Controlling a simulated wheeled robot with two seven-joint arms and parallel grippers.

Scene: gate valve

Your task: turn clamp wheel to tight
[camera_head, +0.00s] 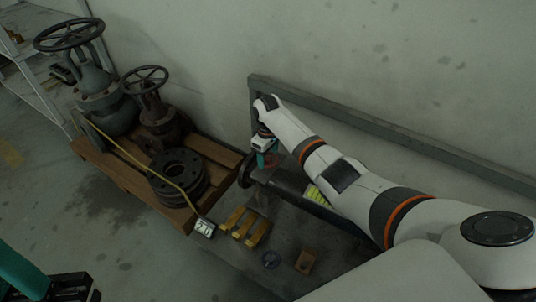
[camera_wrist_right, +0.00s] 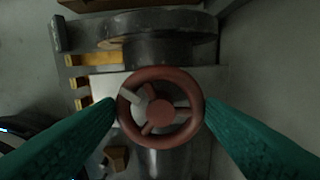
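The clamp wheel is a small red handwheel with spokes (camera_wrist_right: 160,73), seen face-on in the middle of the right wrist view. My right gripper (camera_wrist_right: 161,107) is open, with one green finger on each side of the wheel. The fingertips are close to the rim; I cannot tell whether they touch it. In the head view my right gripper (camera_head: 265,157) points down at the dark clamp body, and mostly hides the wheel. My left gripper shows only in part at the lower left corner, with a green finger (camera_head: 22,272); its opening cannot be judged.
A wooden pallet (camera_head: 125,172) at left carries two large valves with handwheels (camera_head: 68,36) (camera_head: 144,79) and stacked dark flanges (camera_head: 178,170). Yellow blocks (camera_head: 245,228), a small wooden block (camera_head: 305,261) and a tag (camera_head: 204,227) lie nearby. A grey rail (camera_head: 400,135) runs along the wall behind.

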